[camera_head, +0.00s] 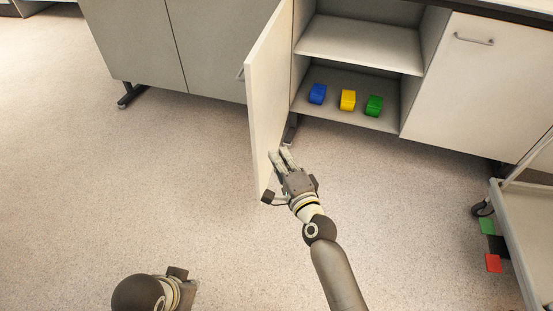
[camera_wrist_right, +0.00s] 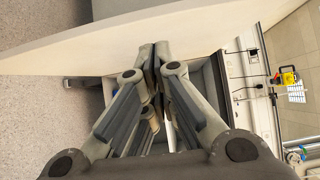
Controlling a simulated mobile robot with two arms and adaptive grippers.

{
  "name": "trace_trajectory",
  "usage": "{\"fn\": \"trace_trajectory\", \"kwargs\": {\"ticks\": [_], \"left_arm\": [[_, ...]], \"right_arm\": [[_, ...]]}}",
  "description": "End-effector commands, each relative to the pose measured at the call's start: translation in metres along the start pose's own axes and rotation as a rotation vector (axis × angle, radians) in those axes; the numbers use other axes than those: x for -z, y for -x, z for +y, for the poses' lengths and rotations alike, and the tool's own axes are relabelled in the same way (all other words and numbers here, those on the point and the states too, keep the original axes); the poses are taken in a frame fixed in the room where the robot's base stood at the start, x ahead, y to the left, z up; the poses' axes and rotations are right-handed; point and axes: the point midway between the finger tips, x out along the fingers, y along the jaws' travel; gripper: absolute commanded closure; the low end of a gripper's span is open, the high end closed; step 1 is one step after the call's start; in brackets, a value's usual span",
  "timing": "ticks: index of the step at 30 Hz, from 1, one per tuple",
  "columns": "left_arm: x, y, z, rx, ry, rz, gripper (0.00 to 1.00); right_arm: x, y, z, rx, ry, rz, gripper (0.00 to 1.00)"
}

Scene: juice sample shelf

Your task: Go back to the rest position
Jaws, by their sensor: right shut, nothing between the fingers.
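My right gripper (camera_head: 281,158) is shut and empty, close to the lower edge of the open cabinet door (camera_head: 266,95). In the right wrist view its fingers (camera_wrist_right: 153,62) meet at the tips, with the pale door panel (camera_wrist_right: 185,32) passing just beyond them. I cannot tell whether the fingers touch the door. Part of my left arm shows at the bottom left of the head view, but its fingers are not clearly visible there.
The open cabinet holds a blue (camera_head: 317,93), a yellow (camera_head: 348,99) and a green block (camera_head: 374,105) on its lower shelf (camera_head: 335,113). A cart (camera_head: 520,220) stands at the right edge, with coloured squares beside it. The floor at left is clear.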

Motion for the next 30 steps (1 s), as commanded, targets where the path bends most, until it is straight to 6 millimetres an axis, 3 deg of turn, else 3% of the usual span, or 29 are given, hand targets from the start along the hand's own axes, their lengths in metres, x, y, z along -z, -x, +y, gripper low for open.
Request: {"fn": "trace_trajectory", "kwargs": {"ticks": [5, 13, 17, 23, 30], "left_arm": [[0.002, 0.004, 0.0, 0.0, 0.0, 0.003, 1.0], [0.002, 0.004, 0.0, 0.0, 0.0, 0.004, 1.0], [0.002, 0.004, 0.0, 0.0, 0.0, 0.005, 1.0], [0.002, 0.004, 0.0, 0.0, 0.0, 0.005, 1.0], [0.002, 0.004, 0.0, 0.0, 0.0, 0.005, 1.0]], "right_arm": [[-0.014, 0.011, -0.001, 0.001, -0.001, 0.0, 1.0], [-0.017, 0.016, 0.001, -0.008, 0.019, -0.007, 1.0], [-0.018, 0.035, 0.013, -0.073, 0.132, -0.061, 1.0], [-0.013, 0.102, 0.051, -0.298, 0.483, -0.23, 1.0], [0.018, 0.212, 0.092, -0.641, 0.879, -0.454, 1.0]]}}
